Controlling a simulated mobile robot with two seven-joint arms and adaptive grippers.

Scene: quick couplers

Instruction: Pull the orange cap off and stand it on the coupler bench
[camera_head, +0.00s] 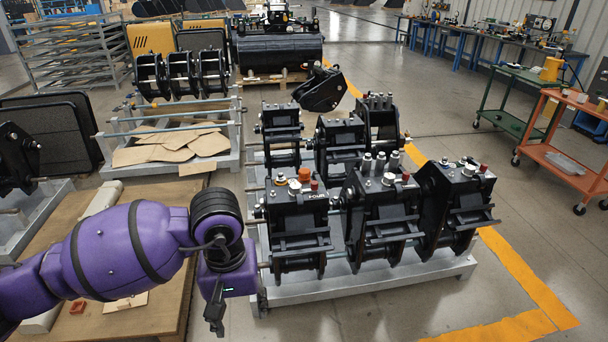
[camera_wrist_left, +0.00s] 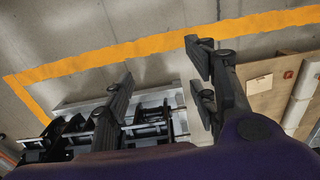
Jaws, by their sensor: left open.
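An orange cap (camera_head: 304,174) sits on top of the front-left black coupler (camera_head: 297,214), beside a white-topped fitting (camera_head: 294,188) and a red cap (camera_head: 314,185). This coupler stands on a low grey metal stand (camera_head: 370,289) with several others. My left gripper (camera_head: 214,312) is left of and nearer than that coupler, pointing down, apart from the cap. In the left wrist view my left gripper's fingers (camera_wrist_left: 162,85) are spread wide with nothing between them. The orange cap cannot be made out there. My right gripper is not in view.
A wood-topped bench (camera_head: 165,290) lies at left under my purple left arm, with a small reddish piece (camera_head: 78,307) on it. Other couplers (camera_head: 384,215) crowd right of the capped one. An orange trolley (camera_head: 565,155) stands far right. Floor right of the stand is clear.

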